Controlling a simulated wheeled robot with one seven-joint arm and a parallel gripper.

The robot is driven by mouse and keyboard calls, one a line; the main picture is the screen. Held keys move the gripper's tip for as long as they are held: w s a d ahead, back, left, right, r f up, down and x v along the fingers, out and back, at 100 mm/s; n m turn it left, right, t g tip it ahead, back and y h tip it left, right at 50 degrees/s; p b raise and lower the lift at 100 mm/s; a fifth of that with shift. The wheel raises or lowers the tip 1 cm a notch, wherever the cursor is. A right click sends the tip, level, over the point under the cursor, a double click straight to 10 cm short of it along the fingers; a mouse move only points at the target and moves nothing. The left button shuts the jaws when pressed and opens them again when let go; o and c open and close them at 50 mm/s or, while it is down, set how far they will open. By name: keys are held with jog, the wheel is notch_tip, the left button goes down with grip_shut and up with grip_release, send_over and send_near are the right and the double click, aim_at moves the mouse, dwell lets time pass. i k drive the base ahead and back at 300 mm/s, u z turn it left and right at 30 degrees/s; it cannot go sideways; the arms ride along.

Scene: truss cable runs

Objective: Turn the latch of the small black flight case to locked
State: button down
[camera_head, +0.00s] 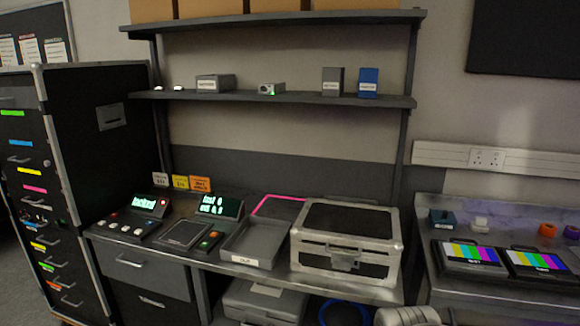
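The small black flight case (349,218) stands on the metal bench, right of the grey tray. It has a black lid panel and silver metal edges, and its lid looks shut. A grey metal latch (343,259) sits at the middle of its front face, across the line between lid and body. The latch is too small in the picture to tell whether it is turned to locked. My gripper is not in view.
An open grey tray (252,262) stands just left of the case, with button consoles further left. A shelf (290,99) with small boxes hangs above. To the right, past a gap, another bench holds two colour-bar monitors (472,258). A blue coil (343,312) lies below the bench.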

aim_at(342, 263)
jog(key=z, duration=0.1)
jog(key=k, duration=1)
jog(key=u, duration=1.15)
jog(key=i, duration=1.2)
jog(key=z, duration=0.45)
